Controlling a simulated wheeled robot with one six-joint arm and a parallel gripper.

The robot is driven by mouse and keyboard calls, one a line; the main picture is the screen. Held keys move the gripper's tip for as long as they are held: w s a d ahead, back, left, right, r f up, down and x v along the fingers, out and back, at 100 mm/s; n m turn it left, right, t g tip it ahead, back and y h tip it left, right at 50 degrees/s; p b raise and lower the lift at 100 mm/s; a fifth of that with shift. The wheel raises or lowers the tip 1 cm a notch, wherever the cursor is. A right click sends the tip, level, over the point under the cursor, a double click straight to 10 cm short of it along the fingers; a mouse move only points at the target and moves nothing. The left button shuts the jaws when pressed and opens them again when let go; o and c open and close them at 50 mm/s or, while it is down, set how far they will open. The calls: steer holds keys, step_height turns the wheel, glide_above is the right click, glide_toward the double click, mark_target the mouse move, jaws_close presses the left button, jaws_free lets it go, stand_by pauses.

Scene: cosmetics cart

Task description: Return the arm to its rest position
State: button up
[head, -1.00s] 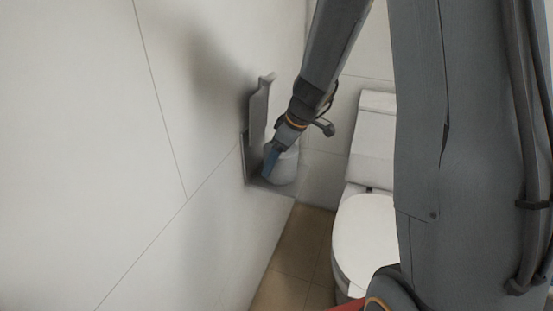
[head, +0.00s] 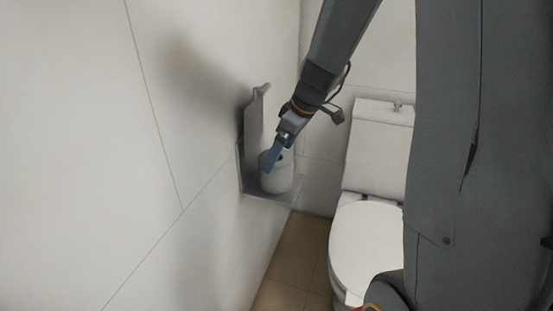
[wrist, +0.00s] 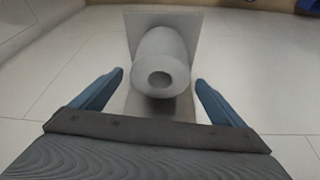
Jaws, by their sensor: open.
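Whether a finger touches the roll I cannot tell. My arm comes down from the top of the head view.
The tiled wall (head: 90,150) fills the left. Brown floor (head: 297,250) shows between wall and toilet.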

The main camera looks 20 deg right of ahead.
steer(key=shift+s+r, duration=0.1)
steer(key=shift+r, duration=0.1)
steer(key=shift+r, duration=0.1)
stand_by(0.4)
